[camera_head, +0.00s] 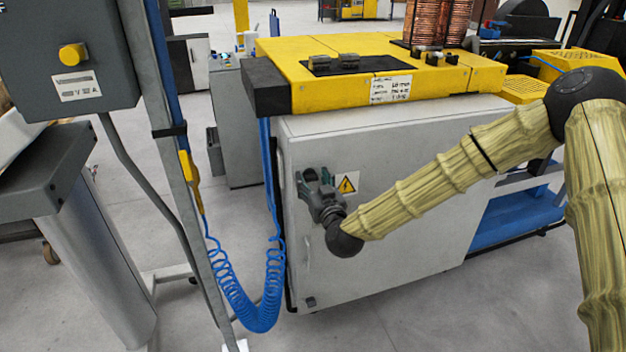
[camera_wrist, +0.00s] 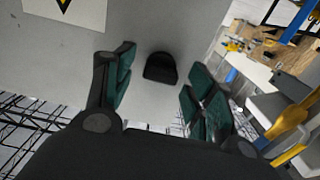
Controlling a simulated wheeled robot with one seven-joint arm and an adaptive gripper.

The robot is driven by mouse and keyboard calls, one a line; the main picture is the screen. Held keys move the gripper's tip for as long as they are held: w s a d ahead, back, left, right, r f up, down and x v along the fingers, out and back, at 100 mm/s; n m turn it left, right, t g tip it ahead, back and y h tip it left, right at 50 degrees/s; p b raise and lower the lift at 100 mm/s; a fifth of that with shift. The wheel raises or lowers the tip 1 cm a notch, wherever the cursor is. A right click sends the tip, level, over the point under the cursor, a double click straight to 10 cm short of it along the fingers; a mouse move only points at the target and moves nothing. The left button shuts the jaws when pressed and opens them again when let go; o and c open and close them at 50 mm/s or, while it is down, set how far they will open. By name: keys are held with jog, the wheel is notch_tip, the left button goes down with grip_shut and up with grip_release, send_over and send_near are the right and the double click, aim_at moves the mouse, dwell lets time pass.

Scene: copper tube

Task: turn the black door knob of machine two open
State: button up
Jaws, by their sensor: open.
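The white cabinet door (camera_head: 400,200) of the yellow-topped machine (camera_head: 420,80) fills the middle of the head view. My gripper (camera_head: 313,180) is at the upper left part of this door, left of the warning sign (camera_head: 346,184). In the wrist view my gripper (camera_wrist: 158,76) is open, with its green-padded fingers spread apart. A black knob (camera_wrist: 160,68) shows on the pale door between and a little beyond the fingertips. The fingers appear apart from it. In the head view my gripper and wrist hide this knob.
A small dark fitting (camera_head: 310,301) sits at the door's lower left corner. A coiled blue hose (camera_head: 250,300) and a grey post (camera_head: 185,170) stand left of the door. A grey control box (camera_head: 65,55) is at upper left. Open floor lies before the cabinet.

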jog(key=shift+w+a, duration=0.1)
jog(key=shift+w, duration=0.05)
jog(key=c, duration=1)
